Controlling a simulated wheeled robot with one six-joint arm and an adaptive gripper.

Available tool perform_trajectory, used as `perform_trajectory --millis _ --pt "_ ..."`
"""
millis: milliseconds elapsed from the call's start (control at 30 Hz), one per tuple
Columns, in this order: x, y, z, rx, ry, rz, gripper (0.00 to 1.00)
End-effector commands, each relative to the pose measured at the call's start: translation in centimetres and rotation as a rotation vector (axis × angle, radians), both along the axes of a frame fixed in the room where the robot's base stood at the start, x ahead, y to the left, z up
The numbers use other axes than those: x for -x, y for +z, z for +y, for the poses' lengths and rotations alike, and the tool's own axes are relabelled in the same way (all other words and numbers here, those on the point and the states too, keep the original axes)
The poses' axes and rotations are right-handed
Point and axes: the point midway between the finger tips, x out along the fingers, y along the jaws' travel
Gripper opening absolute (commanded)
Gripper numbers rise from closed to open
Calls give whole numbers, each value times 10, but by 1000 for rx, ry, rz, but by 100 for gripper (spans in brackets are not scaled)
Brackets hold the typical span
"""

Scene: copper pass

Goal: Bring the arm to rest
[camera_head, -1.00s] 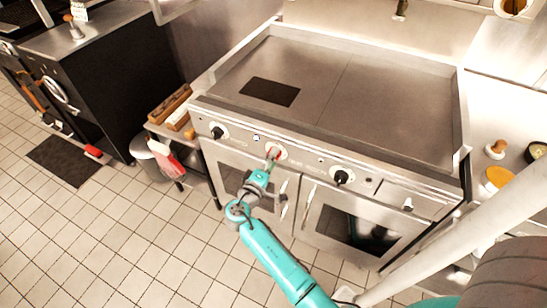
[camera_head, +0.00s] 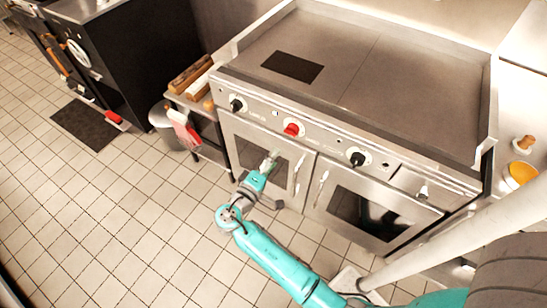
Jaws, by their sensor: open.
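My arm is teal and reaches up from the bottom of the head view. My gripper (camera_head: 271,160) is at its end, in front of the left oven door (camera_head: 240,140) of the stainless range. It is open, and I see nothing held in it. A red knob (camera_head: 291,130) on the range's front panel is just above and to the right of the gripper, with a gap between them. Black knobs sit on either side of it, a left one (camera_head: 236,105) and a right one (camera_head: 357,159).
The griddle top (camera_head: 400,85) is bare except for a dark rectangle (camera_head: 292,67). A side shelf with wooden boxes (camera_head: 190,76) and a bin with a red and white cloth (camera_head: 183,128) stand left. Open tiled floor (camera_head: 120,220) lies left of the arm.

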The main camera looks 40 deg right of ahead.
Motion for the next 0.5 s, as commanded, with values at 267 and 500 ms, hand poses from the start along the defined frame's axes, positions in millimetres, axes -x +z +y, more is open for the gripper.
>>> perform_trajectory --millis 267,500 --pt "0 0 0 0 0 0 71" --pt "15 -25 -4 -53 63 37 71"
